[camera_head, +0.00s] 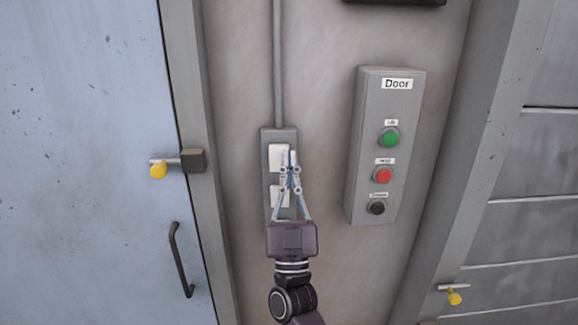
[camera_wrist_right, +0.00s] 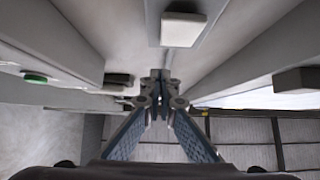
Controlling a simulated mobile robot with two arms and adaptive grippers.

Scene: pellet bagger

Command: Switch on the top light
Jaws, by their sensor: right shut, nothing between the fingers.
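A narrow grey switch box (camera_head: 265,180) is on the wall with white rocker switches in a column. The top switch (camera_head: 277,157) shows partly; a second switch (camera_head: 275,197) sits below it, and a lower one is mostly hidden by my gripper. My right gripper (camera_head: 292,158) is shut and empty, its fingertips overlapping the right part of the top switch in the head view. In the right wrist view the closed fingertips (camera_wrist_right: 160,78) lie below a white switch (camera_wrist_right: 183,29); I cannot tell which switch this is or whether they touch it. My left gripper is out of view.
A grey door control box (camera_head: 362,140) with green, red and black buttons is to the right. A pale blue door (camera_head: 90,120) with a dark handle (camera_head: 181,260) and a yellow-tipped latch (camera_head: 160,168) is to the left. A conduit (camera_head: 278,65) runs up from the switch box.

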